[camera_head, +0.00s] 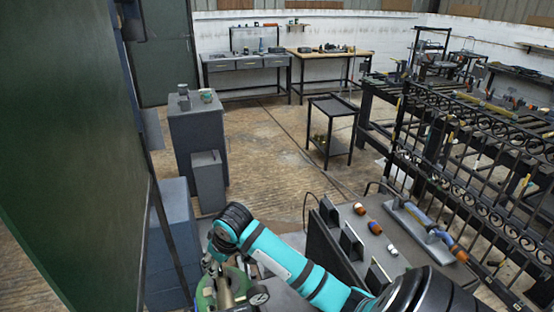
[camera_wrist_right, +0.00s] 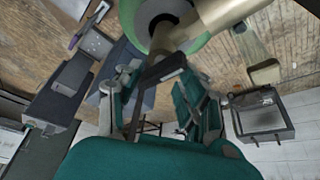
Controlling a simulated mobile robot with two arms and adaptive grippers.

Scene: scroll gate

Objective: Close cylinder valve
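A green gas cylinder (camera_head: 205,294) with a brass valve (camera_head: 224,288) stands at the bottom of the head view, cut off by the frame edge. A round gauge (camera_head: 258,296) sits at its right. My right arm reaches in from the right, and its gripper (camera_head: 212,264) is just above the valve, mostly hidden by the wrist. In the right wrist view the gripper's fingers (camera_wrist_right: 165,100) are apart. The brass valve (camera_wrist_right: 185,32) and green cylinder top (camera_wrist_right: 132,14) lie beyond the fingertips. I cannot tell whether the fingers touch the valve. My left gripper is not in view.
A dark green panel (camera_head: 70,130) fills the left. Grey cabinets (camera_head: 197,130) stand behind the cylinder. A dark table (camera_head: 375,240) with several tools and a black scroll gate (camera_head: 470,170) are on the right. A small cart (camera_head: 331,105) stands on the open wooden floor (camera_head: 265,150).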

